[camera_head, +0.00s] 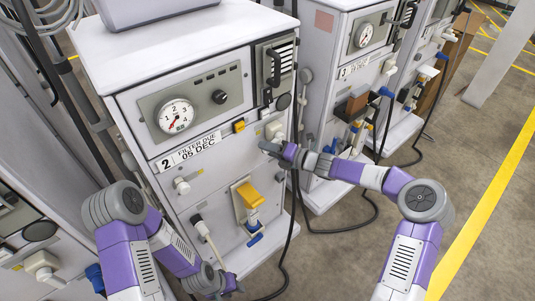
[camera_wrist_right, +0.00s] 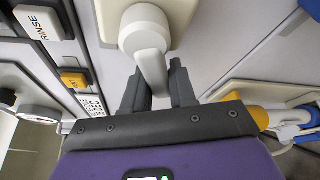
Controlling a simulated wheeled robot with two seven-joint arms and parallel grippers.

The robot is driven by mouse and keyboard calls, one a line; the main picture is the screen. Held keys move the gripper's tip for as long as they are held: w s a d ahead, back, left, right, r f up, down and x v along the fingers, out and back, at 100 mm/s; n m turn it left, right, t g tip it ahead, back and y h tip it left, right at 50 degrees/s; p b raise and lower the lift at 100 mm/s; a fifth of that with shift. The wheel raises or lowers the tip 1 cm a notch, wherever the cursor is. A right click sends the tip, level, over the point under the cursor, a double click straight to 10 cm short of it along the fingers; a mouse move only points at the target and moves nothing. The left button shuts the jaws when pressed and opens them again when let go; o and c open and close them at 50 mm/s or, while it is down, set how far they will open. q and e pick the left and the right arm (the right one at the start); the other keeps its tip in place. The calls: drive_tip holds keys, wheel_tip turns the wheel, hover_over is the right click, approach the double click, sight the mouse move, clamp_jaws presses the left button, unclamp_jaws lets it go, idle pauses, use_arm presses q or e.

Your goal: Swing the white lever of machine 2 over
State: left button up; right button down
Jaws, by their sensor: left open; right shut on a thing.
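Machine 2 (camera_head: 215,150) is a white cabinet with a dial and a label reading "2 FILTER DUE 05 DEC". In the right wrist view, its white lever (camera_wrist_right: 151,62) has a round hub at the top and a handle reaching down between my fingers. My right gripper (camera_head: 270,148) is at the right part of the machine's front, below the label's height; it also shows in the wrist view (camera_wrist_right: 157,90), shut on the lever's handle. The gripper largely hides the handle in the head view. My left gripper (camera_head: 232,286) is open and low in front of the machine, apart from the lever.
A yellow fitting (camera_head: 249,194) with a blue connector sits below my right gripper. An orange button (camera_head: 239,126) is left of it. Machine 3 (camera_head: 335,100) stands to the right, with dark hoses hanging between the machines. Open floor (camera_head: 455,145) lies at the right.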

drive_tip(key=shift+w+d+f+n+h, duration=0.2)
drive_tip(key=shift+f+n+h, duration=0.35)
drive_tip(key=shift+n, duration=0.45)
drive_tip(key=c, duration=1)
unclamp_jaws()
drive_tip(key=p+v, duration=0.1)
drive_tip(key=v, duration=0.6)
drive_tip(key=shift+s+d, duration=0.2)
drive_tip(key=shift+d, duration=0.05)
drive_tip(key=shift+r, duration=0.1)
drive_tip(key=shift+c, duration=0.5)
